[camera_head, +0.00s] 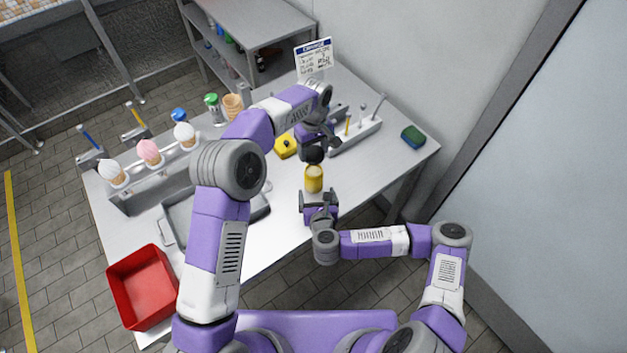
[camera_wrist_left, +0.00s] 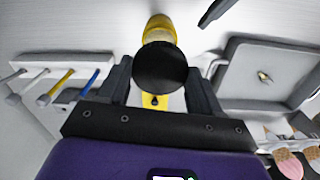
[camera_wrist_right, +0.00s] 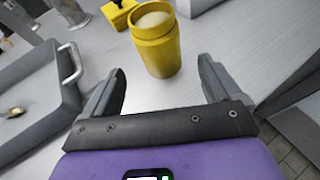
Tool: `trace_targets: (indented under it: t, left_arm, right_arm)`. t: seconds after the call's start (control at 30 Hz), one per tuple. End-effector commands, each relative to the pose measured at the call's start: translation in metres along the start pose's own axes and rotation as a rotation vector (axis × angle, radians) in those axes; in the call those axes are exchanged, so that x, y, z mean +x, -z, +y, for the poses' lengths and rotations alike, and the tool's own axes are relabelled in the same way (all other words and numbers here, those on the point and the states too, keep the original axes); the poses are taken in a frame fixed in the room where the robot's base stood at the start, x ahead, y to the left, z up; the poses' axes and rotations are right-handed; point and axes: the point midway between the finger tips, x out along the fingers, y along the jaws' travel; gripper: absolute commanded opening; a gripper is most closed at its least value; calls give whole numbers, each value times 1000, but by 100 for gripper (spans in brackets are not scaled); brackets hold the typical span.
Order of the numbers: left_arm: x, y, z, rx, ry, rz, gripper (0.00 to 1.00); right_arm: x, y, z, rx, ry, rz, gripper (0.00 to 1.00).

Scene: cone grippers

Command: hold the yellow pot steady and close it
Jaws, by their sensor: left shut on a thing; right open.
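The yellow pot (camera_head: 314,180) stands upright on the table near its front edge. In the right wrist view the pot (camera_wrist_right: 157,42) has an uncovered top with pale contents. My left gripper (camera_head: 318,144) is shut on a round black lid (camera_head: 314,155), held just above and behind the pot. In the left wrist view the lid (camera_wrist_left: 160,68) sits between the fingers and hides part of what lies beyond. My right gripper (camera_head: 319,197) is open and empty in front of the pot. In the right wrist view its fingers (camera_wrist_right: 160,68) point at the pot without touching it.
A yellow block with a black knob (camera_head: 285,147) lies behind the pot. A grey tool holder (camera_head: 357,136) and a green-blue sponge (camera_head: 413,136) are to the right. A grey tray (camera_head: 240,212), cone rack (camera_head: 160,188) and red bin (camera_head: 141,287) are to the left.

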Motion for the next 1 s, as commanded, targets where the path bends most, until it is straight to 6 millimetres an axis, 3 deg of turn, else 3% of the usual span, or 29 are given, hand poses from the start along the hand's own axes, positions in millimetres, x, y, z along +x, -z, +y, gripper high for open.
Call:
trace_targets:
  t: [0.2, 0.43, 0.63, 0.93, 1.0]
  left_arm:
    - [0, 0, 0, 0, 0, 0, 37]
    - [0, 0, 0, 0, 0, 0, 37]
    - [0, 0, 0, 0, 0, 0, 37]
    - [0, 0, 0, 0, 0, 0, 37]
    - [0, 0, 0, 0, 0, 0, 37]
  right_arm:
    - [43, 0, 0, 0, 2, 1, 91]
    - [74, 0, 0, 0, 1, 1, 91]
    - [85, 0, 0, 0, 0, 0, 91]
    - [86, 0, 0, 0, 0, 1, 91]
    - [86, 0, 0, 0, 0, 1, 82]
